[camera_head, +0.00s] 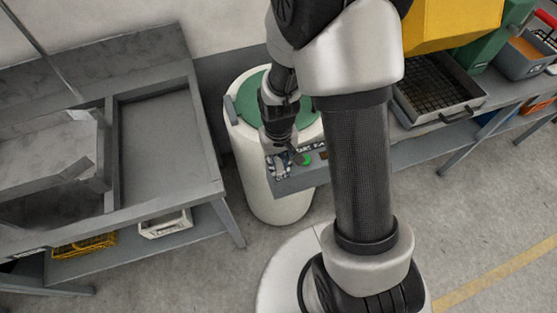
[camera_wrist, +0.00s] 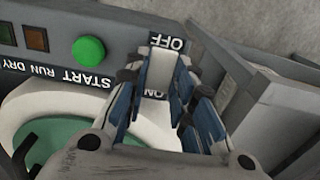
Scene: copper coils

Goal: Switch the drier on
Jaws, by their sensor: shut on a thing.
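The drier (camera_head: 262,190) is a white round drum with a green lid, standing at the end of the bench in the head view. Its grey control panel (camera_head: 293,182) faces me. In the wrist view, a pale switch (camera_wrist: 158,72) sits on the panel (camera_wrist: 125,40) between the labels OFF and ON, which appear upside down. My gripper (camera_wrist: 163,88) is shut on this switch, with a blue-grey finger on each side. The gripper also shows at the panel in the head view (camera_head: 279,164). The fingers partly hide the switch, and I cannot tell its exact setting.
A green START button (camera_wrist: 88,51) is left of the switch, with small lamps (camera_wrist: 36,37) beyond it. A grey workbench (camera_head: 165,130) stands left of the drier. Right of it, a bench carries a wire-mesh tray (camera_head: 470,92). The floor in front is clear.

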